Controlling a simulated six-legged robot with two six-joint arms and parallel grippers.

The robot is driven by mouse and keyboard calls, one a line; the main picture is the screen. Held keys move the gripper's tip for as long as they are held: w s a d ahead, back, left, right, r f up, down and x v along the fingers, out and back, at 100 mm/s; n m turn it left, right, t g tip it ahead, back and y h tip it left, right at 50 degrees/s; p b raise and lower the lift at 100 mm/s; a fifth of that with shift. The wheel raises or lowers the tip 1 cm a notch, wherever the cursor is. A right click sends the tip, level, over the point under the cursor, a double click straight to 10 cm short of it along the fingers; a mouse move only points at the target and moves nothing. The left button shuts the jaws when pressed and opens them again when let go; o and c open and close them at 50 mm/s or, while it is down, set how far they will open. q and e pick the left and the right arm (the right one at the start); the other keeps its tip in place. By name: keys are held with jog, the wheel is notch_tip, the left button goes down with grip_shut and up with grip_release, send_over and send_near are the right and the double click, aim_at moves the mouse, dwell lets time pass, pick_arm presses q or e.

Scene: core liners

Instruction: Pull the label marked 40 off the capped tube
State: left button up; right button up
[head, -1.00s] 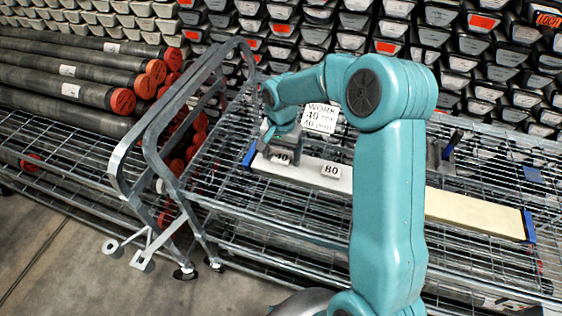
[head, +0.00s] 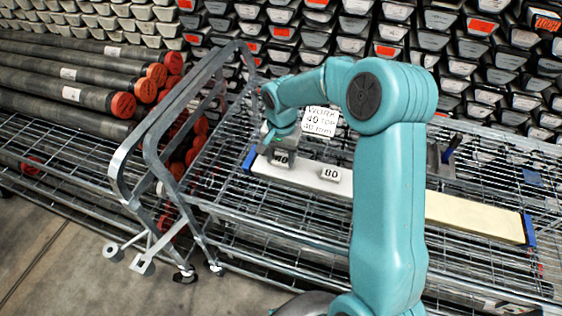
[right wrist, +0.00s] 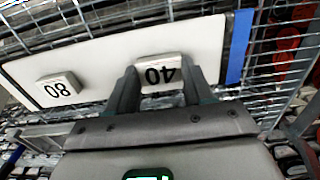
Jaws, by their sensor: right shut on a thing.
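The pale tube (head: 300,174) lies on a wire shelf with a blue cap (head: 249,158) at its left end; in the right wrist view its face (right wrist: 100,60) and blue cap (right wrist: 239,46) also show. The white label marked 40 (right wrist: 160,70) sits by the capped end, upside down in that view. My right gripper (right wrist: 161,82) is shut on the label, one finger at each side. In the head view the gripper (head: 280,150) partly covers the label. I cannot tell whether the label still touches the tube. My left gripper is out of view.
A label marked 80 (head: 331,174) sits on the same tube. A white sign (head: 320,120) stands behind it. A cream length (head: 475,217) with a blue end lies to the right, its join hidden by my arm. A metal cart handle (head: 150,150) rises at left.

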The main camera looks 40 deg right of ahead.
aim_at(281, 160)
jog(key=shift+r+p, duration=2.25)
jog(key=shift+r, duration=1.35)
